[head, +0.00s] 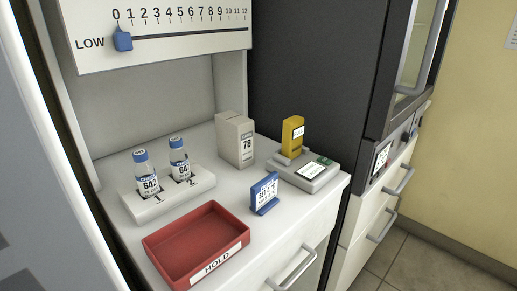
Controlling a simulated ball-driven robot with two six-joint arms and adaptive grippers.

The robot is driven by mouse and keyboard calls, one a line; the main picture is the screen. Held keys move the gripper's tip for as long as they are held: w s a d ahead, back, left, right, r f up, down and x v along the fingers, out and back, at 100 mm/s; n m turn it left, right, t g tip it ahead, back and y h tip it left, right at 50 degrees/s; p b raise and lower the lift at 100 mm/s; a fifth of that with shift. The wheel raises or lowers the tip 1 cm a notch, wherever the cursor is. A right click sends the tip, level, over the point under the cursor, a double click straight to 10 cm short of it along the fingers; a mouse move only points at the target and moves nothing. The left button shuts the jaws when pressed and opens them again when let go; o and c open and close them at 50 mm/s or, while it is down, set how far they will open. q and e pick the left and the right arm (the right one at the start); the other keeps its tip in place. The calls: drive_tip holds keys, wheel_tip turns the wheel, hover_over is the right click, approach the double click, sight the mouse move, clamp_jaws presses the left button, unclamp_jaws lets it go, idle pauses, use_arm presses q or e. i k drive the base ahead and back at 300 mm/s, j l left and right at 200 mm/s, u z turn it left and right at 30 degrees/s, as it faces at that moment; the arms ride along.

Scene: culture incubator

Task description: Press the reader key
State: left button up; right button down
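The reader (284,173) is a low light-grey device at the right end of the white counter. A small green key (325,161) sits on its top at the back right, and nothing covers it. A labelled panel (311,171) lies in front of the key, its text too small to read. A yellow block (292,136) with a white label stands upright at the reader's back left. Neither of my grippers is in view.
A blue sign (265,194) and a red HOLD tray (152,250) are in front. Two vials (146,174) stand in a white rack (150,208). A box marked 78 (235,140) stands behind. A scale with a blue slider (122,39) overhangs. A dark cabinet (310,75) rises behind the reader.

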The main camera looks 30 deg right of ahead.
sight(324, 160)
drive_tip(key=z, duration=1.15)
drive_tip(key=k, duration=0.5)
